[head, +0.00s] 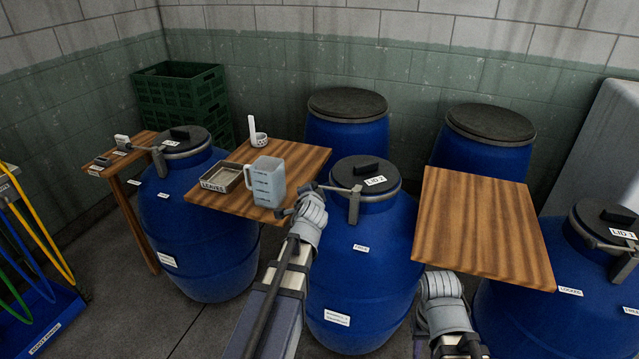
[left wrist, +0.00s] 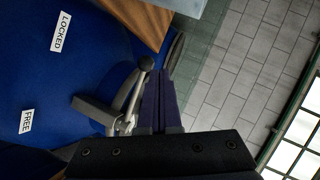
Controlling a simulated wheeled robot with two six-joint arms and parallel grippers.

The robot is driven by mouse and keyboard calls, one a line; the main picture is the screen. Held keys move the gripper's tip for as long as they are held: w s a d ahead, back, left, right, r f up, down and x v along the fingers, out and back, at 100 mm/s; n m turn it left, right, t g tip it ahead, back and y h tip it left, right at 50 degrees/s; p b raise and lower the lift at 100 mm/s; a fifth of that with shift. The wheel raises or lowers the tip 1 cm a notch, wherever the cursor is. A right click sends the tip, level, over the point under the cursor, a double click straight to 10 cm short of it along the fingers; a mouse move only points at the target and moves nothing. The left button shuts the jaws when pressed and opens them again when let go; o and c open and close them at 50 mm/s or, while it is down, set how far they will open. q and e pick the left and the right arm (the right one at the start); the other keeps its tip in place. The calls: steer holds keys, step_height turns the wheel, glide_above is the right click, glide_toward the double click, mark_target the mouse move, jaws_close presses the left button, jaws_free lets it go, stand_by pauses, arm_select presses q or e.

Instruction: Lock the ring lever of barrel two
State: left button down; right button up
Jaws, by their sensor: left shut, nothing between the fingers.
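Barrel two (head: 345,290) is the blue barrel in the middle of the head view. Its dark lid (head: 345,172) is marked LID 2. Its grey ring lever (head: 335,188) reaches left from the clamp bracket (head: 354,208). In the left wrist view the lever's knob (left wrist: 146,62) lies right beside my left gripper (left wrist: 160,78), which is shut and empty. I cannot tell whether they touch. The LOCKED label (left wrist: 61,32) and FREE label (left wrist: 27,121) show on the barrel there. My right gripper is out of sight; only its arm shows, by the right board.
A wooden board (head: 300,155) left of barrel two carries a jug (head: 268,182), a LEAVES tray (head: 222,178) and a small pot (head: 258,140). Another bare board (head: 480,225) lies to its right. Barrels with LID 1 (head: 602,215) and another lid (head: 185,140) flank it.

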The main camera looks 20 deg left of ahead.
arm_select(q)
steer(key=s+a+r+p, duration=0.1)
steer(key=s+a+r, duration=0.1)
steer(key=s+a, duration=0.2)
steer(key=shift+s+a+p, duration=0.15)
steer(key=shift+s+p, duration=0.2)
steer(key=shift+s, duration=0.1)
steer(key=s+d+f+n+g+h+p, duration=0.1)
steer(key=s+d+f+n+g+h, duration=0.25)
steer(key=d, duration=0.65)
steer(key=s+d+f+g+p, duration=0.1)
steer(key=s+d+f+g, duration=0.25)
steer(key=d+f, duration=0.45)
steer(key=s+d+n+g+h, duration=0.1)
steer(key=s+d+g, duration=0.4)
steer(key=s+d, duration=1)
steer(key=shift+s+f+g, duration=0.25)
steer(key=shift+s+g, duration=0.15)
steer(key=shift+s, duration=0.1)
steer(key=shift+h, duration=0.25)
